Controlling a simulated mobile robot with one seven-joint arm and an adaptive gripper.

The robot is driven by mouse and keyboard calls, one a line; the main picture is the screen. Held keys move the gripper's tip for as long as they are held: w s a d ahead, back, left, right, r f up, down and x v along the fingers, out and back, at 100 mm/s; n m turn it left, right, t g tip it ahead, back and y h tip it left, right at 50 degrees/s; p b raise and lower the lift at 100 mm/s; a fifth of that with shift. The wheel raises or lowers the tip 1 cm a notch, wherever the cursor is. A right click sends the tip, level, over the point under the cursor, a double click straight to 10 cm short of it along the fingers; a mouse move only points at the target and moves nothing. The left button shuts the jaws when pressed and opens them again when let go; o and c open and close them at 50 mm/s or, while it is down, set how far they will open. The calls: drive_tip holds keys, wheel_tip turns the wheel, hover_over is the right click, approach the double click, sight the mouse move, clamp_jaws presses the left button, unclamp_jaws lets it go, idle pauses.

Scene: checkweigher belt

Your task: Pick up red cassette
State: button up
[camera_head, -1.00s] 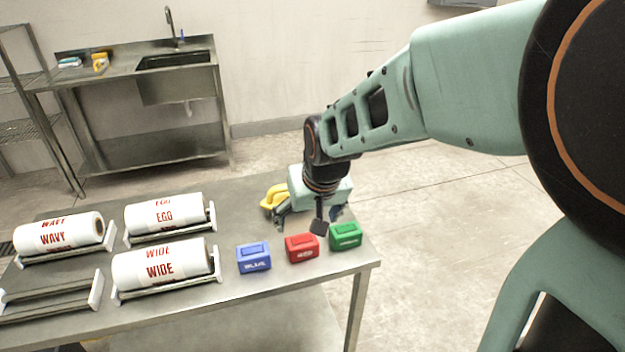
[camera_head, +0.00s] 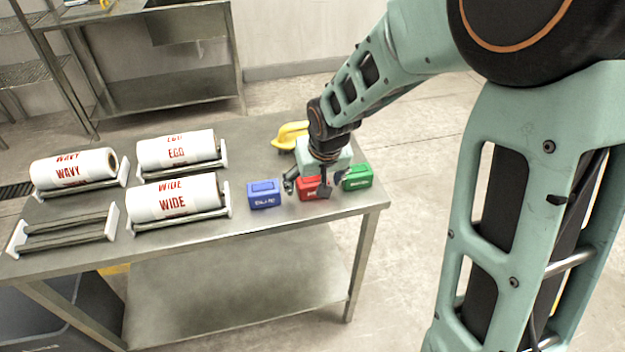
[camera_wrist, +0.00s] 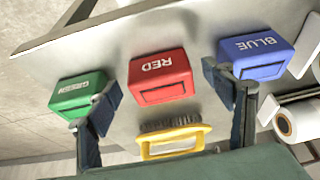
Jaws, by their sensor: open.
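The red cassette (camera_head: 309,188) stands on the steel table between the blue cassette (camera_head: 264,194) and the green cassette (camera_head: 357,177). My gripper (camera_head: 308,188) is open and empty at the red cassette, and its finger hides part of it in the head view. In the wrist view the red cassette (camera_wrist: 161,76) lies ahead between the spread fingers of my gripper (camera_wrist: 164,95), label readable. The green cassette (camera_wrist: 80,93) is by the left finger and the blue cassette (camera_wrist: 257,58) by the right finger. I cannot tell whether the fingers touch anything.
A yellow-handled brush (camera_head: 290,136) lies behind the cassettes; it also shows in the wrist view (camera_wrist: 172,140). White labelled rolls (camera_head: 174,198) rest on racks at left, with one empty rack (camera_head: 65,227). The table's front edge (camera_head: 280,223) is close to the cassettes.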

drive_tip(key=shift+w+a+f, duration=0.1)
drive_tip(key=shift+w+f, duration=0.1)
drive_tip(key=shift+f, duration=0.25)
drive_tip(key=c, duration=1.2)
drive_tip(key=shift+c, duration=0.7)
drive_tip(key=shift+r, duration=0.15)
